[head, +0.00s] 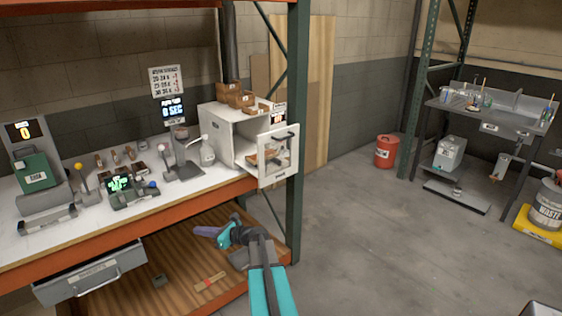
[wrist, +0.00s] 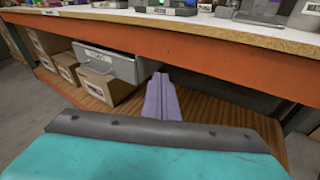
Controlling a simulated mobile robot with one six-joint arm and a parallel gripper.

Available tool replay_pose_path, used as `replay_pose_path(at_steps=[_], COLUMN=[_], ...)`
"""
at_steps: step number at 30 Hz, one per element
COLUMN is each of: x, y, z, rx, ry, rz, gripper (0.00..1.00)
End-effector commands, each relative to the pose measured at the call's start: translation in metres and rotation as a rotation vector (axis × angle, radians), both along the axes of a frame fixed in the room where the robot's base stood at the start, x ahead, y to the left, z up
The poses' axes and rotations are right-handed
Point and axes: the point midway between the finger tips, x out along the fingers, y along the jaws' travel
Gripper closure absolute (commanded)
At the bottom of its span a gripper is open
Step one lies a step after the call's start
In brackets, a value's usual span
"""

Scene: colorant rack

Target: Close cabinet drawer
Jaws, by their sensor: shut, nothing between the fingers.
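A grey metal drawer (head: 92,276) with a bar handle and a label hangs under the left part of the workbench. Its front stands out from the orange beam in the head view, so it looks pulled out; how far I cannot tell. It also shows left of centre in the wrist view (wrist: 108,64). My gripper (head: 203,231), with purple fingers, is shut and empty. It is below bench-top height, right of the drawer and apart from it. In the wrist view the fingers (wrist: 161,80) point toward the space under the bench, just right of the drawer.
The orange bench beam (wrist: 190,46) runs above my fingers. A white cabinet (head: 222,126) on the bench has its door (head: 279,155) open. A green post (head: 297,130) stands right of it. Cardboard boxes (wrist: 100,87) sit on the wooden lower shelf (head: 178,268).

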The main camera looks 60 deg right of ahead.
Motion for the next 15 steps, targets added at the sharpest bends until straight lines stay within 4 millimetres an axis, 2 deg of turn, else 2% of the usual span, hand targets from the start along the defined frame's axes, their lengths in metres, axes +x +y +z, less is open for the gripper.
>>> replay_pose_path(at_steps=[1,3,8,15], x=[-0.006,-0.016,-0.043,-0.100], y=[-0.025,-0.055,-0.118,-0.203], z=[0.014,0.032,0.070,0.121], rx=[0.002,0.003,-0.005,-0.036], ry=[-0.020,-0.047,-0.100,-0.157], rz=[-0.036,-0.079,-0.170,-0.295], gripper=[1.00,1.00,1.00,1.00])
